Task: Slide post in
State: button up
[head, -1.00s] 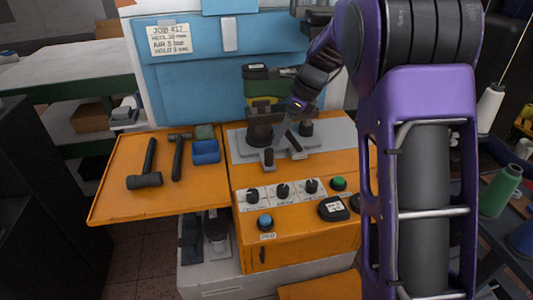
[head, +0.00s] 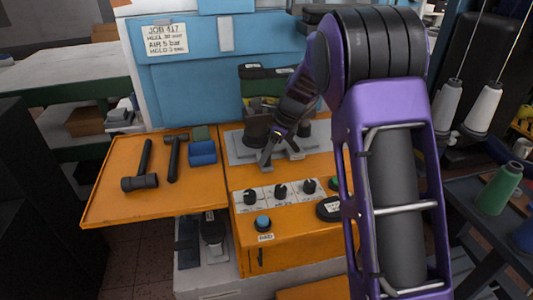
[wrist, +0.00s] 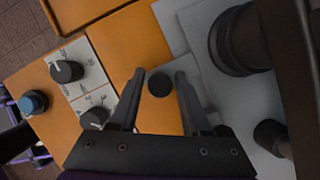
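My gripper (head: 267,158) is low over the front edge of the grey plate (head: 239,152) on the orange machine. In the wrist view, my gripper (wrist: 159,88) is open, with its two dark fingers apart. Narrow gaps seem to show on both sides, so I cannot tell of any contact. In the head view my gripper hides this piece. The grey plate (wrist: 213,95) lies to the right in the wrist view.
A thick dark cylinder (wrist: 236,40) and a smaller one (wrist: 270,136) stand on the plate. Dark knobs (head: 280,189) and a blue button (head: 262,222) are on the front panel.

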grip_shut()
dwell(1.1)
